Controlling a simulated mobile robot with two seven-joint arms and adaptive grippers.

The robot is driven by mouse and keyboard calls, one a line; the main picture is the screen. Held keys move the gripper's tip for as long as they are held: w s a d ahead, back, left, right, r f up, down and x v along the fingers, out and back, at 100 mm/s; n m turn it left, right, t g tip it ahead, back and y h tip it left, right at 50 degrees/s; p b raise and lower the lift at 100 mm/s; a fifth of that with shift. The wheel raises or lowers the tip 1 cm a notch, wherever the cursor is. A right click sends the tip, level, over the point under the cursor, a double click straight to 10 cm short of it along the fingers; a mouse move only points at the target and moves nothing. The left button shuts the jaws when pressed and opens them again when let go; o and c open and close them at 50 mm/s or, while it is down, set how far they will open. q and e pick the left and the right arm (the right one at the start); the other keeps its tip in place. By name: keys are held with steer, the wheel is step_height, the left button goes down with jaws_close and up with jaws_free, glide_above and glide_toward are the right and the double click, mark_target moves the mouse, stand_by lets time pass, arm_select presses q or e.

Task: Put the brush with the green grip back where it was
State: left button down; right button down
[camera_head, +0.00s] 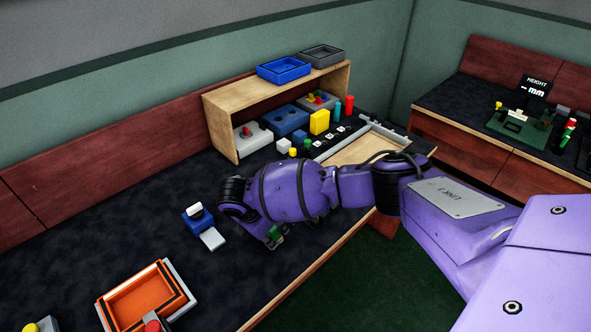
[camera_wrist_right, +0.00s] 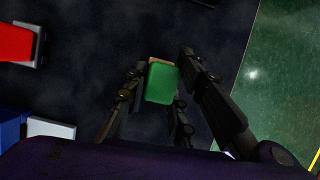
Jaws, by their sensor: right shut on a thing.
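My right gripper (camera_head: 272,240) hangs low near the table's front edge, mostly hidden behind my own purple arm. In the right wrist view, its dark fingers (camera_wrist_right: 160,72) are shut on a green block-like grip (camera_wrist_right: 163,84) with a thin tan edge behind it. I take this to be the brush with the green grip; its bristles are hidden. A bit of green also shows at the gripper in the head view. The brush's former place cannot be told from these frames. My left gripper is not in view.
A blue-and-white device (camera_head: 198,222) stands left of my right gripper. An orange tray (camera_head: 180,297) lies at the front left. A wooden shelf (camera_head: 222,140) with boxes stands at the back, beside a light wooden tray (camera_head: 345,153). The dark table (camera_head: 120,215) is clear at left.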

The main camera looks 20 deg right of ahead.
steer(key=c, duration=1.5)
jaws_free()
steer(key=shift+o, duration=0.2)
steer(key=shift+r, duration=0.2)
steer(key=p+v, duration=0.1)
steer(key=v, duration=1.1)
steer(key=shift+a+f, duration=0.1)
steer(key=shift+f, duration=0.05)
